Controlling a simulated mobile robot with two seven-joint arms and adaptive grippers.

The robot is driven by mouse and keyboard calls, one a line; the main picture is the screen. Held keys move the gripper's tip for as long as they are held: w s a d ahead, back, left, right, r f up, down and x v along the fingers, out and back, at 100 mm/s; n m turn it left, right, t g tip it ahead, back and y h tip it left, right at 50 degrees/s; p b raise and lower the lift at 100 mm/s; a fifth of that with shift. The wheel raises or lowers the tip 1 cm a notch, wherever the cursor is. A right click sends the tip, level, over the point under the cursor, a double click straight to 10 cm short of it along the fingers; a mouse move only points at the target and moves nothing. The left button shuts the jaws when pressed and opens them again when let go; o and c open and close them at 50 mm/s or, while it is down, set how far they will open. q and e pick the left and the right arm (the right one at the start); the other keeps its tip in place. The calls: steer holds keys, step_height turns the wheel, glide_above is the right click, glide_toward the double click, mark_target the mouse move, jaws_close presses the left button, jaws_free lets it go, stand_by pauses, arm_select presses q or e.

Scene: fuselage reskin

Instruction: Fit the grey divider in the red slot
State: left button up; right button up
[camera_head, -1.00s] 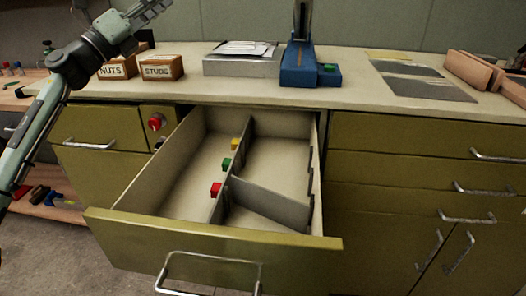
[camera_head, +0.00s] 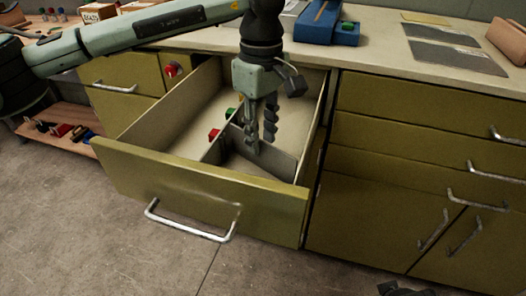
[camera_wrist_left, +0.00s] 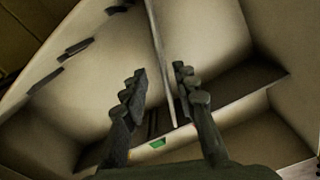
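The grey divider (camera_head: 262,160) stands across the right part of an open drawer (camera_head: 200,176), running slantwise from a long partition (camera_head: 216,150) toward the right wall. The red marker (camera_head: 214,135) and green marker (camera_head: 230,112) sit along that partition. My left gripper (camera_head: 262,140) points down into the drawer over the divider. In the left wrist view its fingers (camera_wrist_left: 160,85) are apart, with the divider's thin top edge (camera_wrist_left: 158,40) between them. The green marker (camera_wrist_left: 157,143) shows there too. Dark slot pieces (camera_wrist_left: 75,47) line a wall. My right gripper (camera_head: 402,288) barely shows at the bottom.
The worktop (camera_head: 400,40) behind holds a blue tool (camera_head: 325,22) and dark sheets (camera_head: 455,55). Closed drawers (camera_head: 400,135) with handles stand at right. The drawer's high front panel (camera_head: 200,185) and side walls surround the left gripper. The large left compartment is empty.

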mark_target(261, 168)
arm_select(q)
steer(key=f, duration=0.4)
steer(key=shift+s+f+p, duration=0.35)
steer(key=shift+f, duration=0.05)
jaws_close()
arm_select(e)
steer(key=shift+x, duration=0.9)
steer(key=shift+s, duration=0.15)
